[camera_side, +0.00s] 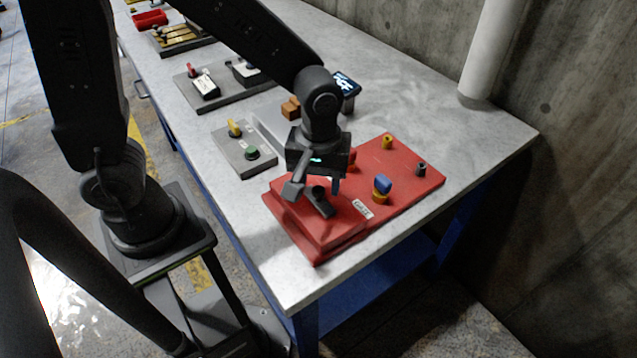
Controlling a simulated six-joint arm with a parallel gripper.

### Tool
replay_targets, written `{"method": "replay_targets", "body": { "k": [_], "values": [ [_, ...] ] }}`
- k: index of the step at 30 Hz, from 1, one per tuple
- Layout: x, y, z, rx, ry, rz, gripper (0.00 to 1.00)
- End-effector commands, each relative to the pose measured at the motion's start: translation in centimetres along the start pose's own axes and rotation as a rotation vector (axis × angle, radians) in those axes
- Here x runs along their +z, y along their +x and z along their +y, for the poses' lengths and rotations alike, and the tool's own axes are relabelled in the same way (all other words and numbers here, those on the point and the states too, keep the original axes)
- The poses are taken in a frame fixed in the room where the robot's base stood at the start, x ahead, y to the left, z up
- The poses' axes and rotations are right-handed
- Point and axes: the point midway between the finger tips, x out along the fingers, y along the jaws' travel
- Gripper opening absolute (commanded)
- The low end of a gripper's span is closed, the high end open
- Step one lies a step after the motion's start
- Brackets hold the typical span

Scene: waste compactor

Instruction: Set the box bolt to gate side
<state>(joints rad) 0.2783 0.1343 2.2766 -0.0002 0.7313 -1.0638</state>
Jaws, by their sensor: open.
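A red plate (408,178) lies at the front right of the bench. A raised red box (325,236) stands on its left part. A short black bolt-like handle (321,205) sits on top of the box, angled toward the lower right. A white label reading GATE (363,209) is on the red plate, right of the box. My gripper (314,187) is open, pointing down, just above the box. Its fingers are close around or above the black handle; I cannot tell whether they touch it. The gripper hides the back of the box and part of the handle.
On the plate right of the gripper are a blue block on a yellow base (382,188), a yellow post (387,142) and a black post (421,169). A white pipe (489,50) stands behind the bench.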

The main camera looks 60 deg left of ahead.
Motion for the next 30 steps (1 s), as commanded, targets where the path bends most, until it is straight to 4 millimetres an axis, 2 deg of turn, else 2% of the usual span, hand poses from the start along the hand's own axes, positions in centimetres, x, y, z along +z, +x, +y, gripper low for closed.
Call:
{"method": "replay_targets", "body": {
  "k": [4,14,30],
  "values": [
    [0.03,1.12,-0.05,-0.002,0.0,-0.001,0.5],
    [0.01,1.33,-0.02,0.001,0.0,0.001,0.49],
    [0.01,1.3,-0.01,0.001,0.0,0.0,0.0]
  ]
}}
